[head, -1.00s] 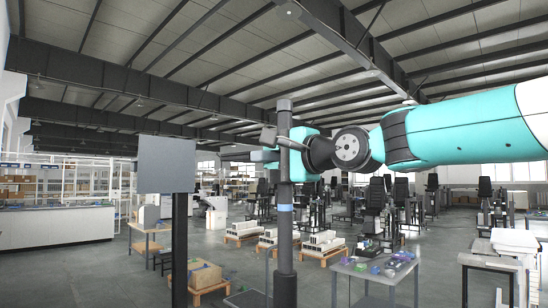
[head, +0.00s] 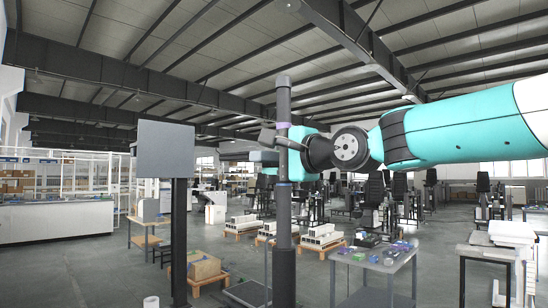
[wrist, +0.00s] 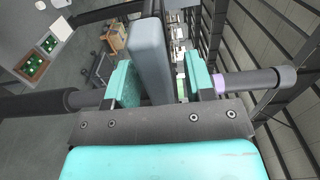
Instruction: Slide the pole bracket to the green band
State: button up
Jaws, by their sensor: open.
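The dark upright pole (head: 284,220) stands in the middle of the head view. The grey pole bracket (head: 268,137) sticks out to the left of the pole at gripper height. My gripper (wrist: 160,80) is open at the pole, with its teal pads on either side of the bracket's grey block (wrist: 150,58). The left pad is close to the block; a gap shows at the right pad. A purple band (head: 284,125) is on the pole just above my gripper, and a blue band (head: 284,184) is just below.
A grey square panel on a post (head: 166,150) stands left of the pole. A table with small parts (head: 378,262) is at the right, behind the pole. Pallets with boxes (head: 200,268) lie on the floor behind.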

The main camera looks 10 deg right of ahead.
jog(key=shift+s+d, duration=0.1)
jog(key=b+v, duration=0.5)
jog(key=v, duration=1.2)
jog(key=shift+b, duration=0.3)
jog(key=shift+s, duration=0.1)
jog(key=s+a+f+n+g+h, duration=0.1)
jog(key=s+a+f+n+g, duration=0.15)
jog(key=f, duration=0.55)
jog(key=s+a+f+n+g+h, duration=0.1)
jog(key=a+f+n+g, duration=0.2)
jog(key=f, duration=0.4)
jog(key=s+a+f+n+g+h, duration=0.1)
jog(key=s+f+n+g, duration=0.2)
jog(key=f, duration=0.5)
jog(key=s+d+f+n+g+h, duration=0.1)
jog(key=s+f+n+g+h, duration=0.2)
jog(key=s+f+n+g, duration=0.3)
jog(key=s+f+n, duration=0.3)
jog(key=s+f, duration=0.3)
jog(key=f, duration=0.2)
jog(key=shift+s+f, duration=0.25)
jog(key=shift+f, duration=0.05)
jog(key=shift+o, duration=0.2)
